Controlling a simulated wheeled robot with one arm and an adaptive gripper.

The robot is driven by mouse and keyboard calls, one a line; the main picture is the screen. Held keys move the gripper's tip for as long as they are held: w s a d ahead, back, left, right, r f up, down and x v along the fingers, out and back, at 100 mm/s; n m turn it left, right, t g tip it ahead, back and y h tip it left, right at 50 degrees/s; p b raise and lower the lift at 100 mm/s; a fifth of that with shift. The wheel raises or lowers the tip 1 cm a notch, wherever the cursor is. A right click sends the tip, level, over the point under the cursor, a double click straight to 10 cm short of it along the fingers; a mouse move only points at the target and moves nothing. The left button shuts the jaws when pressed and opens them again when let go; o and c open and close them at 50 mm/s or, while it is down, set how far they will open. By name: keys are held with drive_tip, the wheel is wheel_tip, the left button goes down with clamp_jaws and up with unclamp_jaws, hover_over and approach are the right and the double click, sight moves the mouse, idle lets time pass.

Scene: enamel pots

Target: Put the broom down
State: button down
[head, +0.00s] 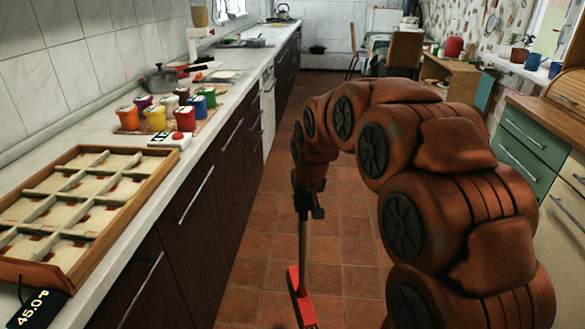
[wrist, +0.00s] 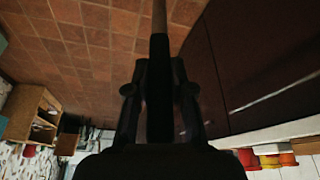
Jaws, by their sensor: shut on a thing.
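My gripper (head: 308,208) hangs at the end of my reddish-brown arm, over the tiled aisle. It is shut on the broom, whose handle (head: 303,240) runs almost straight down from the fingers. The broom's red head (head: 300,297) is low over the floor tiles (head: 255,270) near the bottom edge of the head view. I cannot tell whether it touches the floor. In the wrist view the dark fingers (wrist: 160,90) are on either side of the handle (wrist: 159,40), which goes out of the top of the picture. The broom's head does not show there.
On the left counter (head: 215,110) are a wooden compartment tray (head: 35,270), several coloured pots (head: 155,118) and a saucepan (head: 160,80). Dark cabinets (head: 195,215) border the aisle. Green drawers (head: 525,150) stand at right, a chair (head: 405,50) farther back. The aisle floor is clear.

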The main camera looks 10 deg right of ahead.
drive_tip(key=p+v, duration=0.2)
drive_tip(key=p, duration=0.2)
drive_tip(key=shift+w+r+p, duration=0.15)
drive_tip(key=shift+r+p, duration=0.15)
drive_tip(key=p+v, duration=0.2)
drive_tip(key=p, duration=0.3)
drive_tip(key=p+v, duration=0.1)
drive_tip(key=p, duration=0.4)
drive_tip(key=shift+s+r, duration=0.25)
drive_tip(key=shift+s, duration=0.15)
drive_tip(key=shift+s+p, duration=0.2)
drive_tip(key=shift+p, duration=0.4)
drive_tip(key=shift+d, duration=0.1)
